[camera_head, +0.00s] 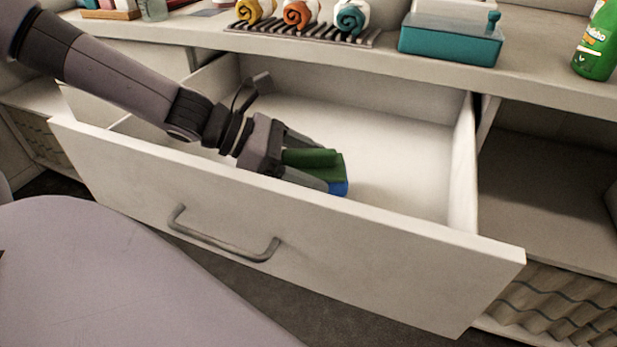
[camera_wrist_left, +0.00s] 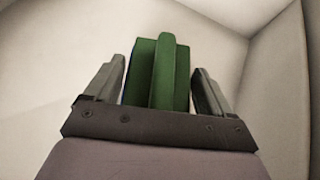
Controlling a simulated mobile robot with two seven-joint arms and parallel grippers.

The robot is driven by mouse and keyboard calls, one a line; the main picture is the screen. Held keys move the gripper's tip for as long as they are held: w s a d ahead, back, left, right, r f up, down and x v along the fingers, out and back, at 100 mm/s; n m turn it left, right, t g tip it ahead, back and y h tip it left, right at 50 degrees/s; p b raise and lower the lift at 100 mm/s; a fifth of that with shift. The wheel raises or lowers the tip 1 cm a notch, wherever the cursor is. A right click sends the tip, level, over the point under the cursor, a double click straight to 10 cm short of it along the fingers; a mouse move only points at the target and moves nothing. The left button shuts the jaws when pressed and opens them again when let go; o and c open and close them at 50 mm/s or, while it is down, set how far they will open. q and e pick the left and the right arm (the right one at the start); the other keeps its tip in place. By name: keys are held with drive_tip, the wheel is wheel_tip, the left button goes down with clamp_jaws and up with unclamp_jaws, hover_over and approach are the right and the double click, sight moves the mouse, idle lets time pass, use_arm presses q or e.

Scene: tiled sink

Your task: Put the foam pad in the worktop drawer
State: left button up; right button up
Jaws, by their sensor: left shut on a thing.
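The foam pad (camera_head: 325,163) is green with a blue part beneath; in the left wrist view the green foam pad (camera_wrist_left: 163,75) stands between the two fingers. My left gripper (camera_head: 312,168) is shut on it, inside the open worktop drawer (camera_head: 395,150). The drawer is white and pulled well out, with a grey bar handle on its front. The pad is low inside the drawer, behind the front panel. I cannot tell whether it touches the drawer floor. My right gripper is not in view.
The worktop above holds several rolled towels (camera_head: 297,13) on a dark rack, a teal box (camera_head: 450,38) and a green bottle (camera_head: 597,45). The drawer's front panel (camera_head: 300,220) stands between my body and the drawer's inside. The drawer floor right of the pad is clear.

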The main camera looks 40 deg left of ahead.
use_arm(q)
drive_tip(key=shift+f, duration=0.95)
drive_tip(key=shift+f+b, duration=0.1)
drive_tip(key=shift+b, duration=0.25)
drive_tip(key=o, duration=0.8)
drive_tip(key=shift+c, duration=0.2)
drive_tip(key=shift+o, duration=0.7)
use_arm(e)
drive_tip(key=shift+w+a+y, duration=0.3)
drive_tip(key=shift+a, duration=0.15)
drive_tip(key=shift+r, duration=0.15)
